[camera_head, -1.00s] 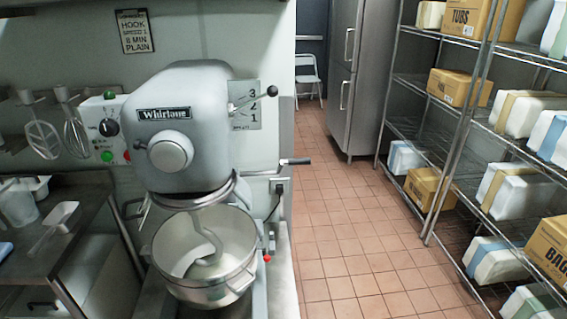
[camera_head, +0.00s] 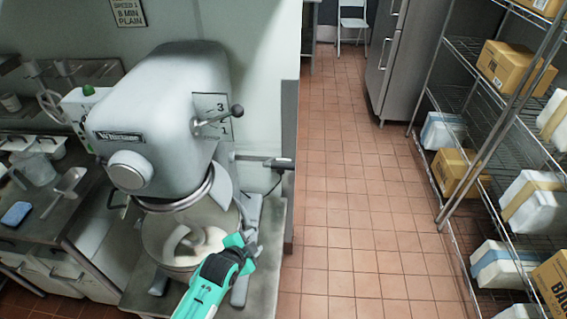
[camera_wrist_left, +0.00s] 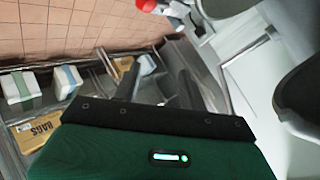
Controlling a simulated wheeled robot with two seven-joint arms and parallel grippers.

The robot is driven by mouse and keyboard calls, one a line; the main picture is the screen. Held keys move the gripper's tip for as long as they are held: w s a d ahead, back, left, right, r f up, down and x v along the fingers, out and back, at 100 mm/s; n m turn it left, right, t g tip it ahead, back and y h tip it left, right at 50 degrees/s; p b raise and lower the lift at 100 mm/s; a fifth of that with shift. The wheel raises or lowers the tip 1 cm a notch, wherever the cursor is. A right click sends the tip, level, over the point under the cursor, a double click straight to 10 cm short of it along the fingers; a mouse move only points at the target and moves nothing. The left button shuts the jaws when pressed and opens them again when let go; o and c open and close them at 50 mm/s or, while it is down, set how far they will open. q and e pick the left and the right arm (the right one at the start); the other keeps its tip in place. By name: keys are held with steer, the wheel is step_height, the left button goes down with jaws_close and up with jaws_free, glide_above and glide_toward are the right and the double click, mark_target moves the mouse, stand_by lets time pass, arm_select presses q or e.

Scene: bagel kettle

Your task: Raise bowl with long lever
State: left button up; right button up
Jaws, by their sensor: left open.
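The grey mixer (camera_head: 165,120) stands against the wall in the head view. Its metal bowl (camera_head: 155,245) sits under the head, with the hook and pale contents inside. The long lever (camera_head: 279,163) sticks out to the right at mid height, with a dark grip at its end. My left gripper (camera_head: 247,243), teal and dark, is at the bowl's right side, below the long lever and apart from it. In the left wrist view its two dark fingers (camera_wrist_left: 158,78) are spread with nothing between them. The gripper covers part of the bowl's right rim. My right gripper is not seen.
A shorter lever with a black ball (camera_head: 237,111) is on the mixer's side by the speed plate. A red knob (camera_wrist_left: 146,4) shows at the top of the left wrist view. A work table (camera_head: 85,205) is at left, wire shelves (camera_head: 470,95) at right. The tiled aisle is clear.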

mark_target(282, 168)
arm_select(q)
steer(key=w+d+r+m+t+h, duration=0.1)
steer(key=w+d+r+m, duration=0.1)
steer(key=r, duration=0.4)
steer(key=w+d+r+m+t+h+p, duration=0.1)
steer(key=w+d+r+m, duration=0.1)
steer(key=w+r, duration=0.3)
steer(key=w+d+r+m+t+h+p, duration=0.1)
steer(key=w+d+r+m+t, duration=0.1)
steer(key=r, duration=0.5)
steer(key=shift+w+r+m, duration=0.1)
steer(key=shift+w+m, duration=0.6)
steer(key=shift+m, duration=0.3)
steer(key=shift+w+r+p, duration=0.1)
steer(key=shift+w+p, duration=0.15)
steer(key=shift+p, duration=0.1)
steer(key=p+x, duration=0.2)
steer(key=x, duration=0.3)
steer(key=shift+w+d, duration=0.1)
steer(key=shift+p+x, duration=0.4)
steer(key=shift+x, duration=0.45)
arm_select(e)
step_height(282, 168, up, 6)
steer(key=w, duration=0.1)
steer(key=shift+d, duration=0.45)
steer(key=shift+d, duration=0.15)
arm_select(q)
jaws_close()
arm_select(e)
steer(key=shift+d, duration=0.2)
